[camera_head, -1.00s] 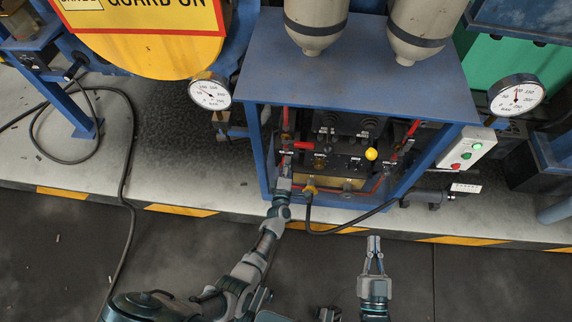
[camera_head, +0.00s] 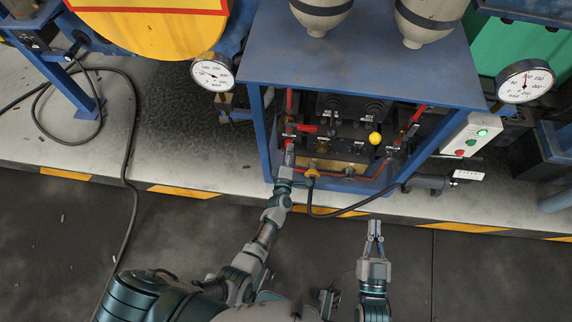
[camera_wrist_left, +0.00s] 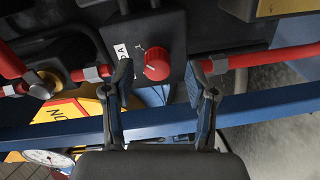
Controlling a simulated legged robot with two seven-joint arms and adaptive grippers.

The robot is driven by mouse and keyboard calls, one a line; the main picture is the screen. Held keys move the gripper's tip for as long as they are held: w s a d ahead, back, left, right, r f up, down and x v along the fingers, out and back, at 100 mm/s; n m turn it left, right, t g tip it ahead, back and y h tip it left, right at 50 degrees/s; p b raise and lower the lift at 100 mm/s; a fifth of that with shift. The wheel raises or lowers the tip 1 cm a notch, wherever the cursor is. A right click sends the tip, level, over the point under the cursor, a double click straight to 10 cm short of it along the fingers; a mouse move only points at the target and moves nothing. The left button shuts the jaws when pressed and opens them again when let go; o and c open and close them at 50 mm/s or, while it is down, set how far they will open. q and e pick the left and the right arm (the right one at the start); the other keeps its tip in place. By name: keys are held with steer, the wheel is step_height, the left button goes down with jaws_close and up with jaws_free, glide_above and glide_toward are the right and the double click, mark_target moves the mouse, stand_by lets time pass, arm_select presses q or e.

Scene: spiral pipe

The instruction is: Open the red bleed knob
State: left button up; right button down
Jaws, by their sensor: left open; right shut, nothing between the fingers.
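The red bleed knob (camera_wrist_left: 157,63) is a round red dial on a dark panel with a small white label (camera_wrist_left: 122,52) to its left. In the left wrist view it sits between the fingertips of my left gripper (camera_wrist_left: 162,78), with a gap on both sides. My left gripper is open. In the head view my left gripper (camera_head: 289,157) reaches into the left front of the blue frame, and I cannot make out the knob there. My right gripper (camera_head: 375,229) is shut and empty, in front of the striped ledge.
Red pipes (camera_wrist_left: 267,57) run on both sides of the knob. A blue bar (camera_wrist_left: 165,121) crosses below it. A yellow knob (camera_head: 375,138) and a red handle (camera_head: 304,128) are on the machine. A black hose (camera_head: 337,214) hangs in front, right of my left gripper.

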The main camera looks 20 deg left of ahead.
arm_select(q)
steer(key=v, duration=0.9)
steer(key=shift+s, duration=0.4)
steer(key=shift+d+f, duration=0.1)
